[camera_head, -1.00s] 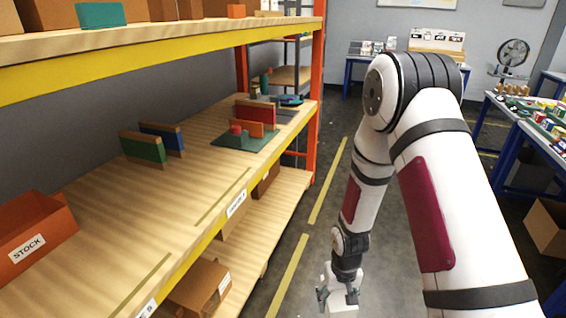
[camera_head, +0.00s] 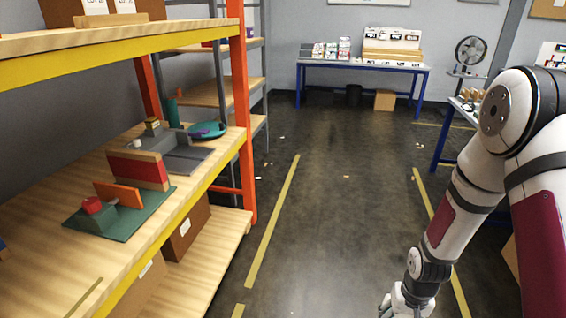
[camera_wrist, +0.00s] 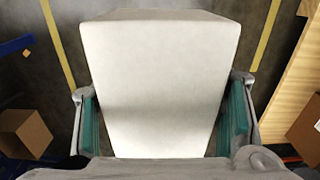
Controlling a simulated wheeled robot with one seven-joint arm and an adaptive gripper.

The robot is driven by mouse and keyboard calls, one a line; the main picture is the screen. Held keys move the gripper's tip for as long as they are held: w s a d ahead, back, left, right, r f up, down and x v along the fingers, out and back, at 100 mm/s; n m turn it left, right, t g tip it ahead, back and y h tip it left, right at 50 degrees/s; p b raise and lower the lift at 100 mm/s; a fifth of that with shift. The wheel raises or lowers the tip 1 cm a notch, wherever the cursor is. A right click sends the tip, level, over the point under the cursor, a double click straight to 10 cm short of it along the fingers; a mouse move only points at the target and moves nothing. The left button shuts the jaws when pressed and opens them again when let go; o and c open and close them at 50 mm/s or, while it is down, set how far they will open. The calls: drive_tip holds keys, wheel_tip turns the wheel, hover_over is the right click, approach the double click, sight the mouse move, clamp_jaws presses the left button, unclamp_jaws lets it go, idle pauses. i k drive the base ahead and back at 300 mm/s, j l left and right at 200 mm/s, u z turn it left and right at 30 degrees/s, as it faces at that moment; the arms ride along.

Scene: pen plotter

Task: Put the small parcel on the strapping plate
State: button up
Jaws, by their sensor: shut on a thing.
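My gripper (camera_wrist: 163,118) is shut on a white box-shaped parcel (camera_wrist: 160,65), with teal finger pads at its left and right sides in the wrist view. In the head view my gripper (camera_head: 403,304) is at the bottom edge, cut off, and the parcel cannot be made out there. A grey plate (camera_head: 186,158) lies on the wooden shelf at left, behind a dark red upright panel. A green plate (camera_head: 122,222) with a red knob and an orange upright lies nearer. I cannot tell for sure which one is the strapping plate. My gripper is well to the right of both, over the floor.
The shelf rack has a yellow front edge and an orange post (camera_head: 243,120). Cardboard boxes (camera_head: 186,228) stand on its lower shelf. A blue-legged table (camera_head: 350,64) stands at the back wall. The floor (camera_head: 335,200) between is open.

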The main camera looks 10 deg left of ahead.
sight(183, 158)
drive_tip(key=i+u, duration=0.1)
drive_tip(key=i, duration=0.7)
drive_tip(key=i+l+u, duration=0.1)
drive_tip(key=i, duration=0.7)
